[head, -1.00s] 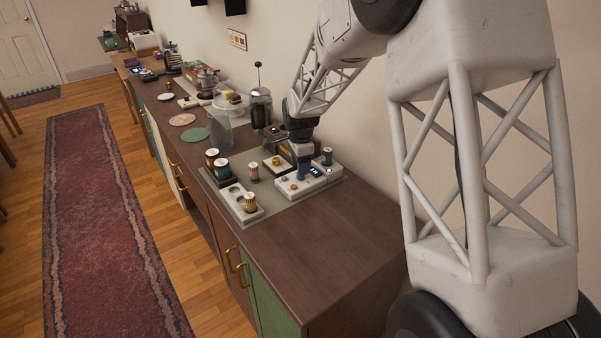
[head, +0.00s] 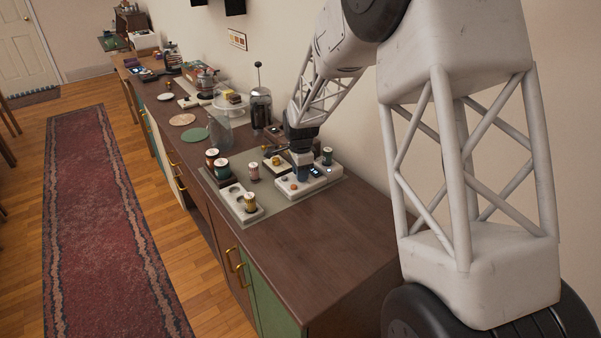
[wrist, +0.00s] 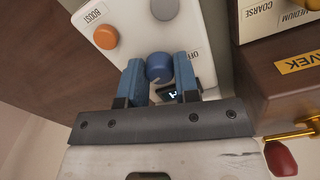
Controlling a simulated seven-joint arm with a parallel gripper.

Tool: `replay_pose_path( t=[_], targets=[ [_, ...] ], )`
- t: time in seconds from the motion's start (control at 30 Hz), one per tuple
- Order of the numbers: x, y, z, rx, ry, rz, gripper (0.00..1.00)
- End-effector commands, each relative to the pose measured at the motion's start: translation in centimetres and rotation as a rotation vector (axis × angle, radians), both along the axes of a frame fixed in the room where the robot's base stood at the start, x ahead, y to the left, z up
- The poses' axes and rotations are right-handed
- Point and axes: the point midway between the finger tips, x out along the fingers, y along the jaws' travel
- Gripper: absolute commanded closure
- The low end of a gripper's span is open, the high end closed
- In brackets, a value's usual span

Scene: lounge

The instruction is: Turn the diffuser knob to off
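My gripper (wrist: 160,66) has its two blue fingers on either side of a blue knob (wrist: 158,67) in the wrist view. The fingers look closed against the knob's sides. The knob stands on a white control panel (wrist: 203,28), beside a partly covered label (wrist: 194,55) that reads OFF. A small lit display (wrist: 173,95) shows partly behind the right finger. In the head view my gripper (head: 302,170) is down at the white panel (head: 290,187), and the blue knob is hidden there.
The panel also carries an orange knob (wrist: 106,36) near a BOOST label and a grey knob (wrist: 165,8). A brown box (wrist: 275,72) with a yellow label is close at right. The counter's front end (head: 310,235) is clear.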

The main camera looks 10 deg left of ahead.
Motion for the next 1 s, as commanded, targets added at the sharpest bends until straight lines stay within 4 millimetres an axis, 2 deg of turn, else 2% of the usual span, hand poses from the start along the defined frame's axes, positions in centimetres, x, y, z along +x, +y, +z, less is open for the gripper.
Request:
replay_pose_path(
  t=[0.47,0.67,1.0],
  targets=[
    [0.05,0.02,0.03,0.000,0.000,0.065,0.94],
    [0.00,-0.01,0.02,-0.002,0.000,0.175,0.94],
    [0.03,0.01,0.03,-0.002,0.000,0.468,0.94]
  ],
)
